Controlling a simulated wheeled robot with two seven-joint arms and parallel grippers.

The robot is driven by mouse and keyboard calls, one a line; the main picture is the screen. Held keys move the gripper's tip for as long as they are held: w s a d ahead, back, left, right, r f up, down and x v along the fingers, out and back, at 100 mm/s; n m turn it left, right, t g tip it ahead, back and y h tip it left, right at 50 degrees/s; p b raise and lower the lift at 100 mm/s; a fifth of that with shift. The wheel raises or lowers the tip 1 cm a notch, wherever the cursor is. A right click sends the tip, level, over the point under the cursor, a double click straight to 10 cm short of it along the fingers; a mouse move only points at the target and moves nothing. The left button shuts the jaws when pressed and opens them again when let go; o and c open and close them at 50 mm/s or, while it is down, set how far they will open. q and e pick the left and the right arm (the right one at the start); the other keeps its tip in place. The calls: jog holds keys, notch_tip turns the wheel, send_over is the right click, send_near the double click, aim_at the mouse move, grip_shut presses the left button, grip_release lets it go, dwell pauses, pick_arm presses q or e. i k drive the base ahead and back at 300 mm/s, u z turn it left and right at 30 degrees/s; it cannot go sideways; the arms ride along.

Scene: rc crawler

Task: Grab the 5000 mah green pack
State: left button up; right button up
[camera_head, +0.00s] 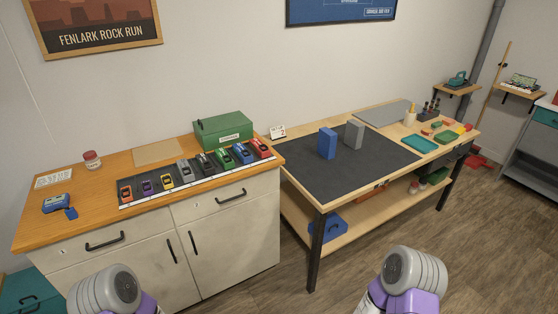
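A row of small coloured blocks with dark tops lies on a dark strip (150,199) along the front of the wooden cabinet top (90,205). A green one (222,156) is in the right half of the row, between a dark one (206,162) and a blue one (241,153). Any capacity print on them is too small to read. A purple-and-grey arm part of mine shows at the lower left and another at the lower right. Neither gripper shows, and both arm parts are well apart from the row.
A green case (222,130) stands behind the row. A blue device (56,203) and a jar (92,160) are at the left. The workbench (318,200) at the right holds a blue block (327,143), a grey block (354,134) and trays. Floor (350,270) is open before the workbench.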

aim_at(228, 163)
jog(key=z, duration=0.7)
jog(key=i, duration=1.35)
jog(key=u, duration=1.2)
jog(key=i, duration=0.4)
jog(key=u, duration=0.35)
